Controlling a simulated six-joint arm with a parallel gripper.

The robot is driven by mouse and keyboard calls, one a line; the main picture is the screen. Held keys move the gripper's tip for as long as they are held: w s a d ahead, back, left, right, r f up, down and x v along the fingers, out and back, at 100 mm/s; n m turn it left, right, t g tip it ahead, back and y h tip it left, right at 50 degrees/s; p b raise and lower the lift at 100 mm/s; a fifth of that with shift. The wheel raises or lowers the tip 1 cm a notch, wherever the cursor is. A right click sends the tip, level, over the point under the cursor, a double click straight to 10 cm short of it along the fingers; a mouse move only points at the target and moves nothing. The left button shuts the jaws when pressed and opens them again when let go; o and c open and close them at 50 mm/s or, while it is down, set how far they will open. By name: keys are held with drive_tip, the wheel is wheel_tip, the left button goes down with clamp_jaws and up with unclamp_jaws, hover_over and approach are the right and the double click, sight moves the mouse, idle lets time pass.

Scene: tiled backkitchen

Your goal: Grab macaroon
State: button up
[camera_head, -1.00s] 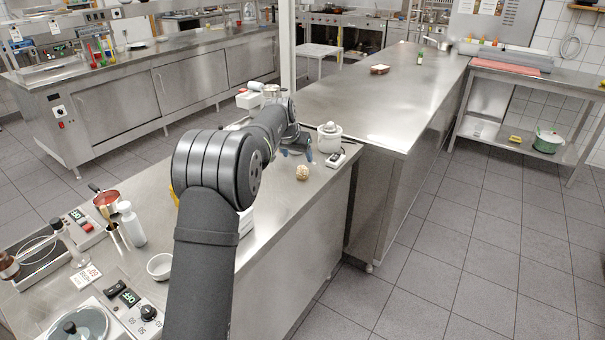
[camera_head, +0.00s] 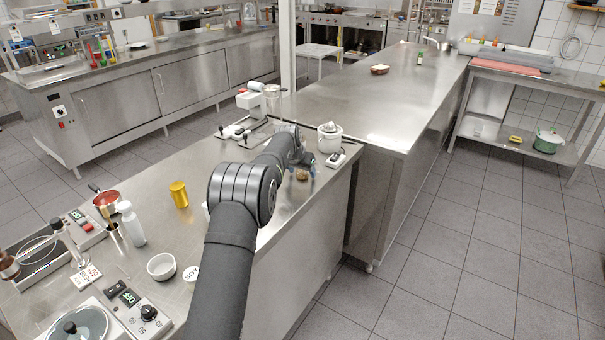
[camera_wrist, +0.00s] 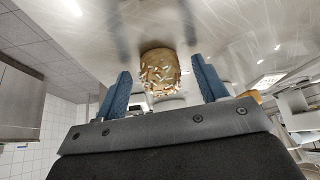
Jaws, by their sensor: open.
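The macaroon (camera_head: 302,175) is a small round tan sweet with light flecks. It sits on the steel counter (camera_head: 225,160) near its right edge. In the wrist view the macaroon (camera_wrist: 160,70) lies between the two blue fingers of my gripper (camera_wrist: 163,82), with a gap on each side. My gripper (camera_head: 302,168) is open and around the macaroon, apart from it. In the head view the fingers are small and partly hidden by my arm.
A white lidded jar (camera_head: 329,137) and a small white device with dark display (camera_head: 336,160) stand just beyond the macaroon. A yellow canister (camera_head: 179,194), a white bowl (camera_head: 161,266) and a white bottle (camera_head: 131,224) stand nearer left. The counter's right edge is close.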

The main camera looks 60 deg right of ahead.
drive_tip(key=c, duration=1.1)
